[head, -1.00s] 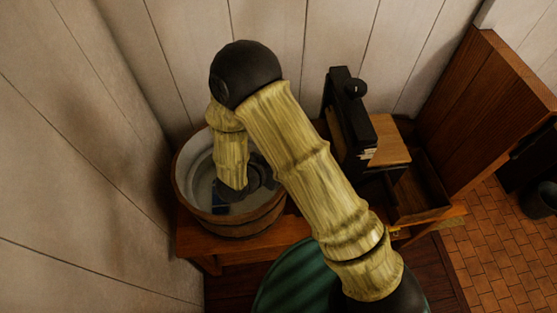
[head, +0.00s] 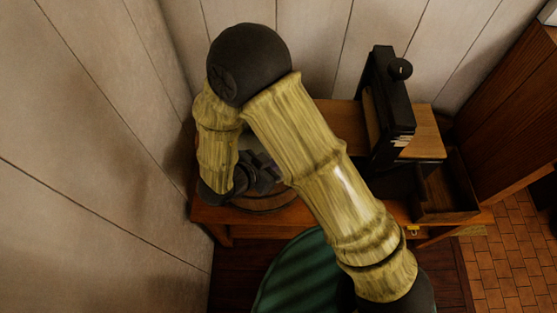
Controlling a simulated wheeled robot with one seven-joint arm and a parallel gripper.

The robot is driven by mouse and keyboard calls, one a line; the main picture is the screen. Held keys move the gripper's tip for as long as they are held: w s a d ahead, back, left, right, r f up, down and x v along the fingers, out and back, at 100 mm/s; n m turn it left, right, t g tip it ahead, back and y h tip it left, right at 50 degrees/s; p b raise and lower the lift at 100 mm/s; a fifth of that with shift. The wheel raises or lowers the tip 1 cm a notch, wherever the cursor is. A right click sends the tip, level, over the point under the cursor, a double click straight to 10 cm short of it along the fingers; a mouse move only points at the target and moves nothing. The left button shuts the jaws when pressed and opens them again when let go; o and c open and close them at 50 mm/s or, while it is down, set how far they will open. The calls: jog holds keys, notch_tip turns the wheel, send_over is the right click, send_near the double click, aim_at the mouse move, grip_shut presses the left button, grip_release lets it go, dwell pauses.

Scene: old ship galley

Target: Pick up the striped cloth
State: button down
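I cannot make out the striped cloth in the head view. My gripper (head: 262,174) is a dark shape at the end of my bent arm, over the round wooden tub (head: 268,203). My arm covers most of the tub, so its inside is largely hidden. The fingers are small and dark, and I cannot tell whether they are open or shut or whether they hold anything.
The tub stands on a wooden bench (head: 343,117) against pale plank walls. To the right is a black upright holder (head: 386,105) with a knob, beside an open wooden box (head: 445,193). A tall wooden panel (head: 510,125) stands at the far right, above brick floor (head: 503,240).

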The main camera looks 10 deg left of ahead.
jog(key=w+r+y, duration=0.1)
jog(key=w, duration=0.2)
jog(key=w+r+y, duration=0.1)
jog(key=w, duration=0.2)
jog(key=w+d+r+y, duration=0.1)
jog(key=w+y, duration=0.1)
jog(key=w, duration=0.1)
jog(key=shift+r+n+g, duration=0.4)
jog(key=w+d+r+n+g+y, duration=0.1)
jog(key=w+d+r+n+y, duration=0.15)
jog(key=d+r, duration=0.25)
jog(key=s+d+r+n+g, duration=0.1)
jog(key=s+d, duration=0.4)
jog(key=d, duration=0.5)
jog(key=s+d+r+n+g, duration=0.2)
jog(key=s+d+r+g, duration=0.1)
jog(key=d, duration=0.7)
jog(key=shift+s+r+g+h, duration=0.3)
jog(key=shift+s+g, duration=0.2)
jog(key=shift+s, duration=0.55)
